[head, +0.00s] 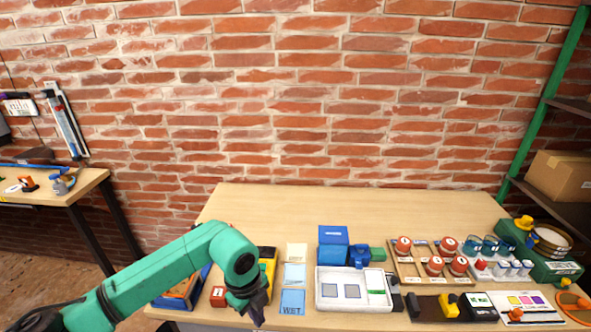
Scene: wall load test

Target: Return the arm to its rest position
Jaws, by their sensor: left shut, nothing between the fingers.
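My left arm, green with dark joints, reaches in from the lower left over the near left part of the wooden table (290,205). My left gripper (257,316) is dark and points down at the table's front edge, left of a blue card marked "WET" (292,301). It is shut and holds nothing. My right gripper does not show in the head view.
A white tray (322,304), a blue box (333,236) and a wooden rack (404,276) with red-topped items stand right of the gripper. A yellow object (269,255) is partly hidden behind my arm. The table's back is clear, before a brick wall (300,90).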

